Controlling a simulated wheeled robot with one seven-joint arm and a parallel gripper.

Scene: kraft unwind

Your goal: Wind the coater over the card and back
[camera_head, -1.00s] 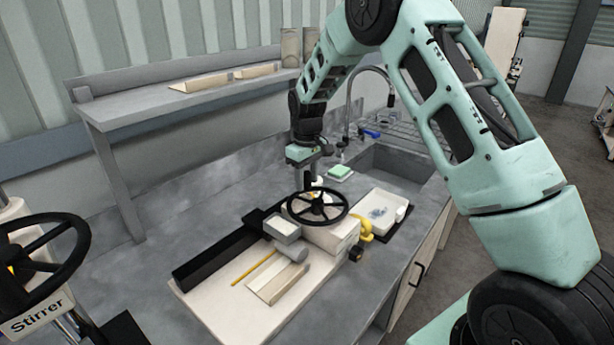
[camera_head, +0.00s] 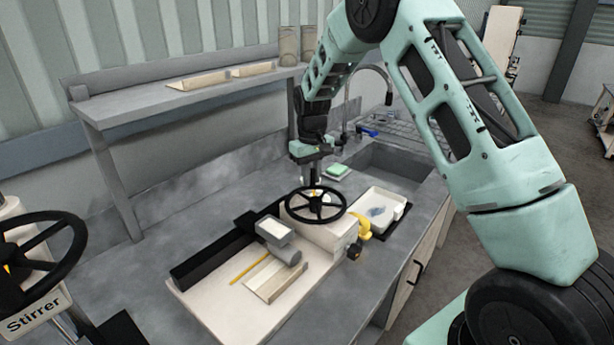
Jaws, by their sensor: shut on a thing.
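The coater has a pale base board (camera_head: 215,308), a black rail (camera_head: 225,250), a grey carriage (camera_head: 274,231) with a grey roller (camera_head: 288,257), and a black spoked handwheel (camera_head: 317,205) on a pale housing (camera_head: 335,236). The pale card (camera_head: 276,280) lies on the board just in front of the roller. A thin yellow strip (camera_head: 249,267) lies beside it. My gripper (camera_head: 315,184) points down at the far rim of the handwheel and is shut on its handle, which the fingers largely hide. The carriage stands near the housing end of the rail.
A white tray (camera_head: 365,203) and a yellow object (camera_head: 364,226) stand right of the housing. A green sponge (camera_head: 338,171) lies near the sink (camera_head: 390,165). A shelf (camera_head: 150,107) runs along the back wall. A stirrer with a black wheel (camera_head: 78,245) stands at left.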

